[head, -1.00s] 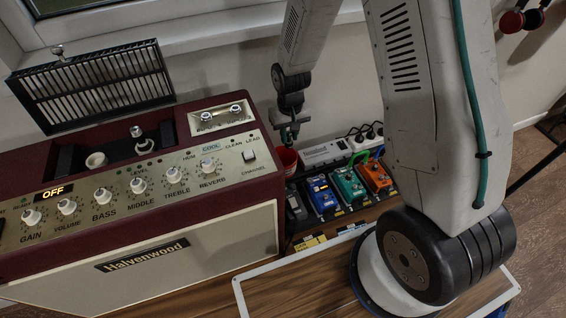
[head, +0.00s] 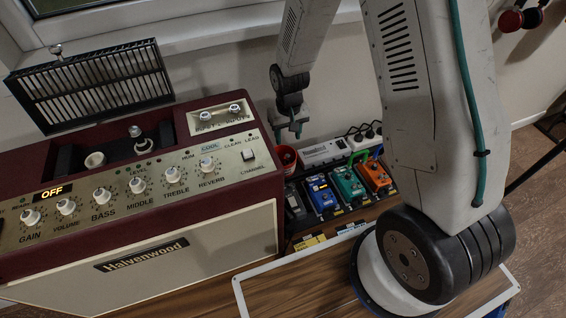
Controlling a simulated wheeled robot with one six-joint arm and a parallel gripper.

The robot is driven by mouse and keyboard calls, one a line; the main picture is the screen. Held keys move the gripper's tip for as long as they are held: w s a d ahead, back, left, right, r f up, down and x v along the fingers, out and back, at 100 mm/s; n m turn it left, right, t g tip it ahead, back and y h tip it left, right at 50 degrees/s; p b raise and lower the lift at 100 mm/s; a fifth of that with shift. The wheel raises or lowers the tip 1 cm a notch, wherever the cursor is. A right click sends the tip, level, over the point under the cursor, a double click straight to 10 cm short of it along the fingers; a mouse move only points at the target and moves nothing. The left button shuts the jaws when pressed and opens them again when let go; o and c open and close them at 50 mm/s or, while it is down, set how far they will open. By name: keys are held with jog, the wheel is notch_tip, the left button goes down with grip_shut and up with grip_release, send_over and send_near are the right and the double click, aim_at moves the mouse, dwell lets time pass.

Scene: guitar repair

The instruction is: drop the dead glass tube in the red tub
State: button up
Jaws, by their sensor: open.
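The red tub (head: 285,159) stands behind the amplifier's right end, beside a white power strip. It is partly hidden by the amplifier. My gripper (head: 296,131) is open, above and slightly right of the tub, apart from it. I see no glass tube between its fingers. The tub's inside is too small and dark to tell what lies in it. I cannot make out the dead glass tube anywhere.
The maroon amplifier (head: 140,190) fills the left, its display reading OFF. Its open top bay has a pale socket (head: 95,160). A black grille (head: 90,88) leans behind. Several pedals (head: 348,184) and the power strip (head: 325,152) sit right of the tub.

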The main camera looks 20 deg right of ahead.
notch_tip(320, 180, up, 7)
dwell(0.3)
jog(key=shift+f, duration=0.15)
jog(key=s+d+r+t, duration=0.1)
jog(key=s+d+r, duration=0.2)
jog(key=s+r, duration=2.3)
jog(key=shift+s+r, duration=0.2)
jog(key=shift+s, duration=0.8)
